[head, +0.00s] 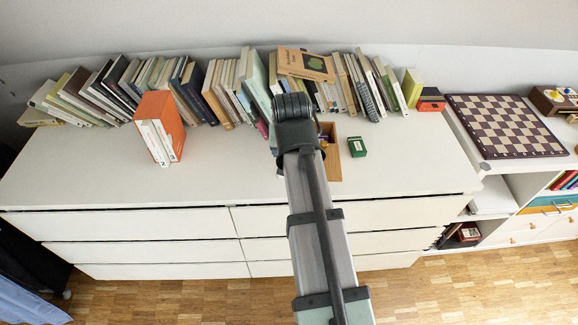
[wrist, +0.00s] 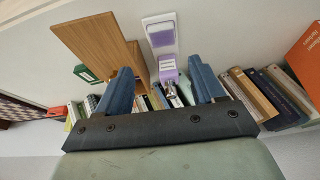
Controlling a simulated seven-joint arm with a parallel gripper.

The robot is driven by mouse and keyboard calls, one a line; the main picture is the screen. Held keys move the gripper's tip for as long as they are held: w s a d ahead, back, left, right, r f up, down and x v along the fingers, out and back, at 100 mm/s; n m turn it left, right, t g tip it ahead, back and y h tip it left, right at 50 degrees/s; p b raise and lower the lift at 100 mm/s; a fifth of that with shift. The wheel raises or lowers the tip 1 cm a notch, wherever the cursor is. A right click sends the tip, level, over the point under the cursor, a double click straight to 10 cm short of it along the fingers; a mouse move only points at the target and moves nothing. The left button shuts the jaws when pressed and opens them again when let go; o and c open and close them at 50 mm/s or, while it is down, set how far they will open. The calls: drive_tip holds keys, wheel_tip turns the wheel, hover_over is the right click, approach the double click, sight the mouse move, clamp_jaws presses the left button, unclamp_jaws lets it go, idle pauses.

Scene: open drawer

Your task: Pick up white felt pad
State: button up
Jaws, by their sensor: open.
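A small flat white rectangle with a pale purple part, probably the white felt pad (wrist: 158,22), lies on the white surface at the top middle of the wrist view. A purple and white item with a metal end (wrist: 168,72) is just below it in that view, between my fingers. My gripper (wrist: 163,85) is open, its two blue fingers spread apart, with nothing visibly held. The pad lies beyond the fingertips, apart from them. In the head view my arm covers this spot and I cannot make out the pad; the fingers are hidden there too.
An open wooden box (head: 330,165) stands beside the pad, close to one finger; it also shows in the wrist view (wrist: 100,45). A small green box (head: 357,147) is to its right. Books line the wall. An orange book box (head: 160,122) stands left. The dresser top (head: 80,175) is clear at front left.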

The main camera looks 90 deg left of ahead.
drive_tip(key=shift+x, duration=6.85)
drive_tip(key=shift+s, duration=0.15)
drive_tip(key=shift+c, duration=0.4)
drive_tip(key=c, duration=0.7)
drive_tip(key=shift+r, duration=0.1)
